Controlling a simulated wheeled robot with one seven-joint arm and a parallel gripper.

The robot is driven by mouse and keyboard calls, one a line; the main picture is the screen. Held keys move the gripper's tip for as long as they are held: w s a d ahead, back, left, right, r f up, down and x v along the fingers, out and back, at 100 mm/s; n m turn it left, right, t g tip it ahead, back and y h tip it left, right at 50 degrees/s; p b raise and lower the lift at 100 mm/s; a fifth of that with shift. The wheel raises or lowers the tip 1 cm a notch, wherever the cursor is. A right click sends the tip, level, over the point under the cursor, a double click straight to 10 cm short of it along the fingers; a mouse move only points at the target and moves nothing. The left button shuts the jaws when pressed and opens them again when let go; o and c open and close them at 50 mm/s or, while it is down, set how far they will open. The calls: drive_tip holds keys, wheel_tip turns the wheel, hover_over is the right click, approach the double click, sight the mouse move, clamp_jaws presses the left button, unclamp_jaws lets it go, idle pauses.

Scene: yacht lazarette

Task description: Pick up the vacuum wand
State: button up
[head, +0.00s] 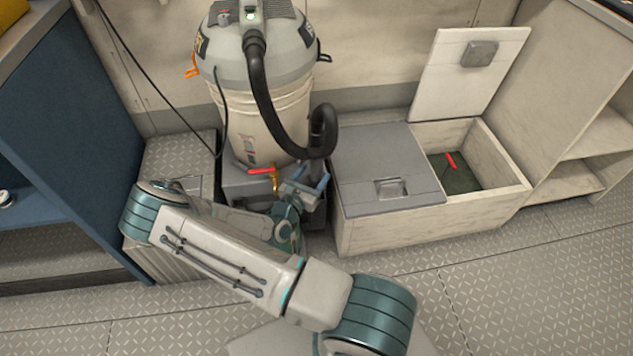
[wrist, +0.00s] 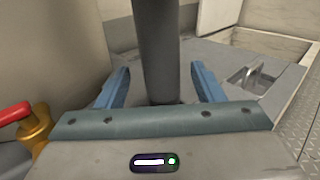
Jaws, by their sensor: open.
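The vacuum wand (wrist: 160,45) is a dark grey upright tube. In the wrist view it stands between the two blue fingers of my gripper (wrist: 160,78), with a gap on each side; its lower part is hidden behind the gripper body. In the head view the upper part of the wand (head: 323,135) shows at the end of the black hose, just beyond my gripper (head: 311,178). The gripper is open and does not grip the wand.
The shop vacuum (head: 262,105) stands behind on a grey box. A red-handled brass valve (head: 263,171) is close left of my gripper. To the right is a locker bench (head: 372,168) with one lid raised (head: 455,80). A blue cabinet (head: 70,130) stands left. The floor at front right is clear.

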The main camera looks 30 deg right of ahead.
drive_tip(key=b+x, duration=0.1)
drive_tip(key=x, duration=0.3)
drive_tip(key=shift+d+r, duration=0.1)
drive_tip(key=c, duration=1.1)
drive_tip(key=shift+o, duration=0.2)
drive_tip(key=shift+r, duration=0.1)
wheel_tip(320, 180, up, 28)
drive_tip(key=p, duration=1)
